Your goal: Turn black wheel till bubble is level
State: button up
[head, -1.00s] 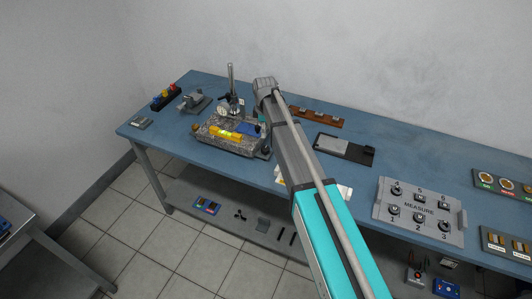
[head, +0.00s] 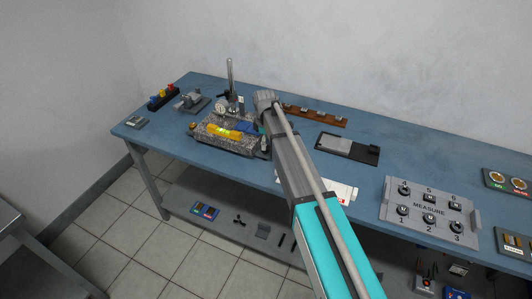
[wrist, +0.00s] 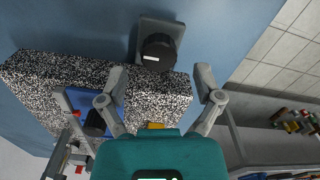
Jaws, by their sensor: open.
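The black wheel (wrist: 158,50) sits on a grey bracket (wrist: 174,27) beside the speckled granite block (wrist: 160,98) in the wrist view. A small white mark shows on the wheel. My gripper (wrist: 162,77) is open, its two fingers apart on either side of the granite's edge, with the wheel just beyond the fingertips and nothing between them. In the head view the yellow level (head: 222,131) lies on the granite block (head: 240,147). Its bubble is too small to read. In the wrist view only a yellow sliver (wrist: 156,126) shows above my gripper's body.
A stand with a dial gauge (head: 229,88) rises behind the granite block. A blue piece (wrist: 84,104) lies on the block. A black tray (head: 347,148) and the MEASURE panel (head: 430,212) are to the right. Blue bench top (head: 175,135) is bare at the front left.

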jog(key=shift+f+b, duration=1.55)
jog(key=shift+f, duration=0.3)
jog(key=c, duration=1.2)
jog(key=shift+o, duration=0.2)
jog(key=shift+d, duration=0.15)
